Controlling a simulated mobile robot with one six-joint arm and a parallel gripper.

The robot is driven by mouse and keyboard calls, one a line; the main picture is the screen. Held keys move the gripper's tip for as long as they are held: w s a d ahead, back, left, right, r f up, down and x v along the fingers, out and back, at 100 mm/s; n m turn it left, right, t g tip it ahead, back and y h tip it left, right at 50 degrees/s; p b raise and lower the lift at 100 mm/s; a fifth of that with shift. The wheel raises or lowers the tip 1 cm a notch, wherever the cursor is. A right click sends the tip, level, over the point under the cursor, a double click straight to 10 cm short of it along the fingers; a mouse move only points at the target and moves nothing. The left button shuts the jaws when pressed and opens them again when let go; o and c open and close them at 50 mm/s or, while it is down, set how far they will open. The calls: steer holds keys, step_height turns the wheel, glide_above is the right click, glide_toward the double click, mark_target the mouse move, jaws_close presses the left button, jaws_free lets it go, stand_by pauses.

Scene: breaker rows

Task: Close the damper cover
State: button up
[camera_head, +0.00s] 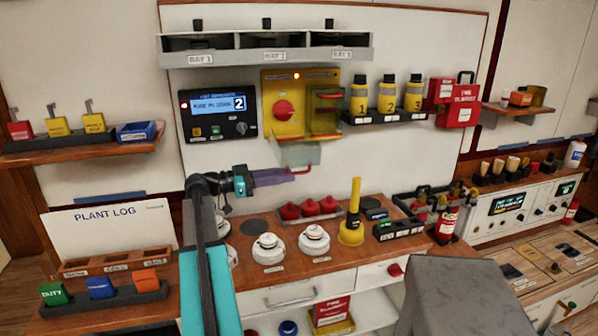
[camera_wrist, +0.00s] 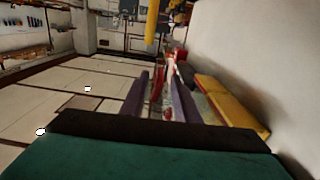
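A yellow panel (camera_head: 284,100) with a round red knob (camera_head: 284,109) is fixed to the wall. It also shows at the right of the wrist view (camera_wrist: 232,101). What looks like the damper cover, a clear flap (camera_head: 294,154) with a red handle (camera_head: 299,171), hangs swung out below the panel. My gripper (camera_head: 292,174) reaches in from the left, its purple fingers at the red handle. In the wrist view my gripper (camera_wrist: 159,95) has its fingers apart, with the red handle (camera_wrist: 157,88) between them. I see no firm grip; contact is unclear.
Below, the counter holds red domes (camera_head: 309,209), white domes (camera_head: 314,240) and a yellow plunger-like tool (camera_head: 351,225).

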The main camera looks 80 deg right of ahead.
mark_target(307, 172)
steer(key=shift+p+x, duration=0.6)
steer(key=shift+x, duration=2.25)
jaws_close()
